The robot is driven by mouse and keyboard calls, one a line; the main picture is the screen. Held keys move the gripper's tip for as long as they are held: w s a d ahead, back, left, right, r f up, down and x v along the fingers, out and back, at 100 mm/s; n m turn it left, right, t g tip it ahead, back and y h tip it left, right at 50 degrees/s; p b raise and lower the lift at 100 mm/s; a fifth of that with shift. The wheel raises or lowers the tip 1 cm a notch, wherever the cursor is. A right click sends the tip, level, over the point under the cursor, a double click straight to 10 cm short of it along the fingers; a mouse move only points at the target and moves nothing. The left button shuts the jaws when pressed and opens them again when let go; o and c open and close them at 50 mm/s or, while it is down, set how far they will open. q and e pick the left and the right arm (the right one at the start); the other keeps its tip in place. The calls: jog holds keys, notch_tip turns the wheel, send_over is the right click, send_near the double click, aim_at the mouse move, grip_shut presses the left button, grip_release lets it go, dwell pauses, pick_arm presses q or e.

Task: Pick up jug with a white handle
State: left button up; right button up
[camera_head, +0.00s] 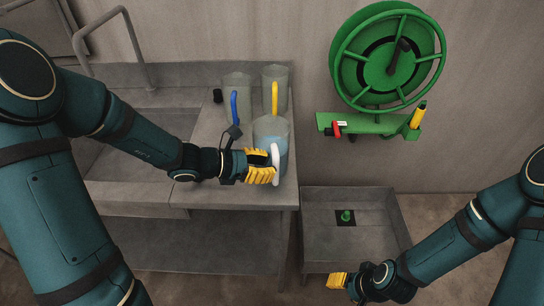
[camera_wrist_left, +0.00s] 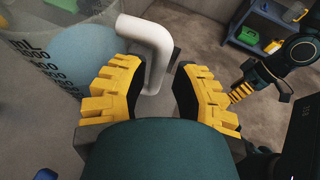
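The jug with a white handle (camera_head: 271,130) is clear, holds light blue liquid and stands upright near the front right edge of the counter. Its white handle (camera_head: 277,165) faces my left gripper (camera_head: 262,167). In the left wrist view the white handle (camera_wrist_left: 152,45) stands between the two yellow fingers of my left gripper (camera_wrist_left: 160,88), with a gap on the right finger's side. The fingers are apart. The jug's clear wall with dark markings (camera_wrist_left: 45,75) fills the upper left there. My right gripper (camera_head: 338,281) is low at the right, away from the jug; its finger opening is unclear.
Two other clear jugs stand behind, one with a blue handle (camera_head: 235,107), one with a yellow handle (camera_head: 275,98). A sink faucet (camera_head: 140,50) is at the left. A green hose reel (camera_head: 388,55) hangs on the wall above a low grey basin (camera_head: 385,245).

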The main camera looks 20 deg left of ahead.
pick_arm(q)
jog(key=shift+x, duration=1.2)
grip_shut()
